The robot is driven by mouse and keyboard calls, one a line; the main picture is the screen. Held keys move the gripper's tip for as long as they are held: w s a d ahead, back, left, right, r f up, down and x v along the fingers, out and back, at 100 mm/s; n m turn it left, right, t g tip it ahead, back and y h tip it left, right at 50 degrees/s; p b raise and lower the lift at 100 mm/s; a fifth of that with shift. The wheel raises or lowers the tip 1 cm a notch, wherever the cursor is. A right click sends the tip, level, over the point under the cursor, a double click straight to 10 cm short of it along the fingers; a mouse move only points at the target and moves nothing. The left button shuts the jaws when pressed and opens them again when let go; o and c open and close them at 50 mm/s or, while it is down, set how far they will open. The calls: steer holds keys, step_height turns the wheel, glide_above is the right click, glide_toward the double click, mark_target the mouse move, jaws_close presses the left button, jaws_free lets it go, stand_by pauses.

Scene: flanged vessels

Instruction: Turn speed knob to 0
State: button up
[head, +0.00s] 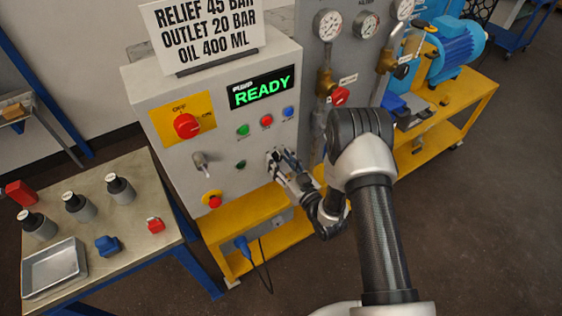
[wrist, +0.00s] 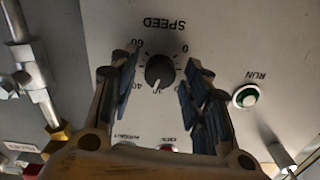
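The dark round speed knob (wrist: 160,72) sits on the grey panel under upside-down "SPEED" lettering in the wrist view. Its pale pointer mark points toward the bottom of the picture, near the 30 to 40 side of the scale. The 0 mark (wrist: 186,48) is at the upper right of the knob. My gripper (wrist: 160,62) is open, with one finger on each side of the knob and visible gaps between. In the head view my gripper (head: 276,157) is at the panel's lower right and hides the knob.
The control panel (head: 170,85) has a green READY display (head: 262,91), a red rotary switch (head: 186,125) and a red stop button (head: 212,200). Pipework and gauges (head: 328,25) stand right of the panel.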

steer(key=c, duration=0.9)
